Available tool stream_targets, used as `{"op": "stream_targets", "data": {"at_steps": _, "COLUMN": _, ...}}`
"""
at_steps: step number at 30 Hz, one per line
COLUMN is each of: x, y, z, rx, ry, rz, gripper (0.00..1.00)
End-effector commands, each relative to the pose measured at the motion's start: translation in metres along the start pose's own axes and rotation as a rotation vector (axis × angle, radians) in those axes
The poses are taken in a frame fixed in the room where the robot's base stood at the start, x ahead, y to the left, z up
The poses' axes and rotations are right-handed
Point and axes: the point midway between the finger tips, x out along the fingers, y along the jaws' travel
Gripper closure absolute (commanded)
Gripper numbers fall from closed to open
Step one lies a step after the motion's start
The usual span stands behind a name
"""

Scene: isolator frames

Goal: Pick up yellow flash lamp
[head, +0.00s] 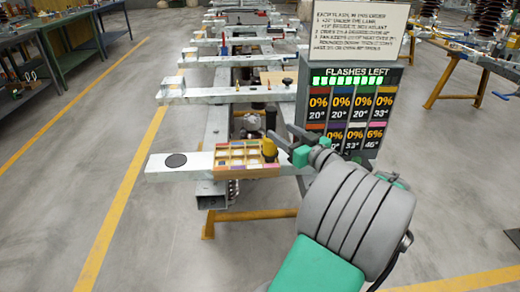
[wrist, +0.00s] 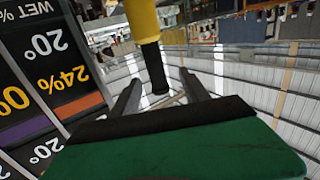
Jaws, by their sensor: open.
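The yellow flash lamp (head: 269,148) stands upright at the right end of a tray of coloured compartments (head: 228,163) on the nearest steel crossbeam. In the wrist view the lamp (wrist: 143,20) shows a yellow body and a narrower black part, which lies in line with the gap between my fingers. My gripper (head: 285,138) is open, just right of the lamp. In the wrist view my gripper (wrist: 158,88) has one finger on each side of the black part, with no contact visible. Whether the lamp is fully between the fingers I cannot tell.
A display board headed "FLASHES LEFT" (head: 348,78) stands close behind my gripper and also fills the left of the wrist view (wrist: 45,75). A black disc (head: 176,160) lies on the crossbeam's left part.

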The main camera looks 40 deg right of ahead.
Motion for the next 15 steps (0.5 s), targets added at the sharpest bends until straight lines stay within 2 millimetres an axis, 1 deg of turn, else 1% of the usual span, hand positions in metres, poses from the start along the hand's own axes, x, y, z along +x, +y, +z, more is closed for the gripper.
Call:
{"op": "stream_targets", "data": {"at_steps": 1, "x": -0.002, "y": 0.006, "z": -0.001, "rx": -0.002, "ry": 0.021, "rz": 0.011, "gripper": 0.46}}
{"op": "stream_targets", "data": {"at_steps": 2, "x": 0.0, "y": 0.007, "z": -0.003, "rx": -0.004, "ry": 0.029, "rz": 0.012, "gripper": 0.46}}
{"op": "stream_targets", "data": {"at_steps": 7, "x": 0.026, "y": 0.002, "z": -0.006, "rx": -0.004, "ry": 0.03, "rz": 0.001, "gripper": 0.46}}
{"op": "stream_targets", "data": {"at_steps": 12, "x": 0.057, "y": 0.003, "z": -0.004, "rx": -0.003, "ry": 0.028, "rz": -0.003, "gripper": 0.46}}
{"op": "stream_targets", "data": {"at_steps": 15, "x": 0.071, "y": 0.004, "z": -0.005, "rx": -0.004, "ry": 0.028, "rz": -0.001, "gripper": 0.46}}
